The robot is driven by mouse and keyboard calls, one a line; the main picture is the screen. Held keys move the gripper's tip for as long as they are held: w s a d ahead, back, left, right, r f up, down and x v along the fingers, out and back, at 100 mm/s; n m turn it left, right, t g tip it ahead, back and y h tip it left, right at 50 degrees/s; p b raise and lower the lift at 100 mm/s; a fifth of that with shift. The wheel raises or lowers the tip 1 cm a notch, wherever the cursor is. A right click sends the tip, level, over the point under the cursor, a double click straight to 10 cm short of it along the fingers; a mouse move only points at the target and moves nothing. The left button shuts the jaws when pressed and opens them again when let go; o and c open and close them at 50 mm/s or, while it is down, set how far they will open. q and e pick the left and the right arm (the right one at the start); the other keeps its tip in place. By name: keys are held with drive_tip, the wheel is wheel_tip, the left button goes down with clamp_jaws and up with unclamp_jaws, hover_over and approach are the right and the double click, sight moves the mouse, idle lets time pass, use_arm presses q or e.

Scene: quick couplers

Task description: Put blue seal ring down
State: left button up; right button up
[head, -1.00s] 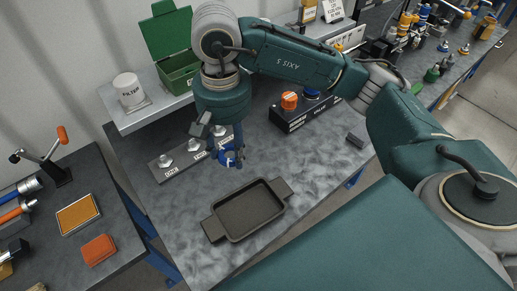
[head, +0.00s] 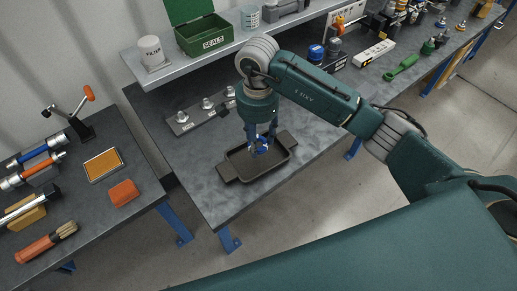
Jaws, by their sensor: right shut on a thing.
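My right gripper (head: 261,146) points straight down over the dark tray (head: 226,172) on the grey workbench. It is shut on the small blue seal ring (head: 264,150), which shows between and around its fingertips. The ring is over the inside of the tray; I cannot tell whether it touches the tray floor. The fingers hide part of the ring. My left gripper is not in view.
A plate with several metal fittings (head: 207,104) lies behind the tray. A shelf above holds a green SEALS box (head: 205,40) and a white filter can (head: 151,52). A side bench at left holds an orange block (head: 123,193) and tools. The bench right of the tray is clear.

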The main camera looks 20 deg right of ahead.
sight(258, 159)
wheel_tip(258, 159, down, 3)
drive_tip(key=shift+r, duration=0.2)
wheel_tip(258, 159, down, 3)
drive_tip(key=shift+f+p, duration=0.15)
drive_tip(key=shift+p, duration=0.55)
drive_tip(key=shift+f, duration=0.3)
drive_tip(key=shift+f+b, duration=0.25)
drive_tip(key=shift+b, duration=0.05)
drive_tip(key=o, duration=1)
drive_tip(key=shift+r, duration=0.1)
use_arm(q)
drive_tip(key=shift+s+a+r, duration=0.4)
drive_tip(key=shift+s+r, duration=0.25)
